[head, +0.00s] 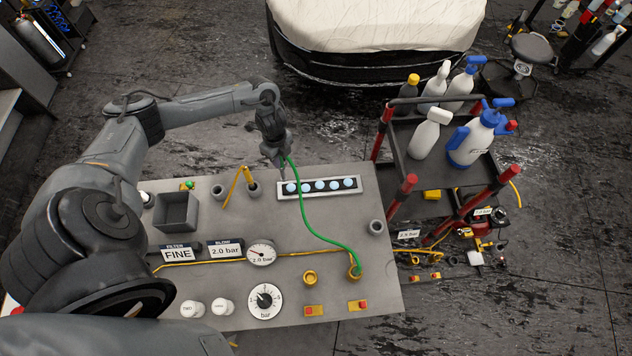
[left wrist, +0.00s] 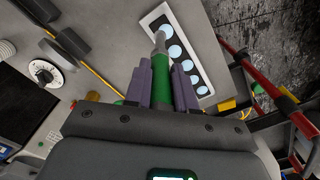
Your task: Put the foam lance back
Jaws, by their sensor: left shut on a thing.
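My left gripper (head: 277,152) is above the back part of the grey bench panel (head: 210,285), just left of a strip of pale blue discs (head: 320,187). It is shut on a green-bodied lance with a grey tip, seen between the fingers in the left wrist view (left wrist: 161,80); I take this as the foam lance. A green hose (head: 304,212) runs from the gripper down to a brass fitting (head: 355,271) on the panel. Grey round holders stand on the panel: one at the right edge (head: 377,227) and one at the back left (head: 218,191). My right gripper is not in view.
A yellow tool (head: 236,183) leans by another holder (head: 253,188). A grey open box (head: 177,211) stands at the left. A gauge (head: 262,253), dial (head: 265,301) and knobs fill the front. A red-posted bottle cart (head: 440,178) stands right of the bench.

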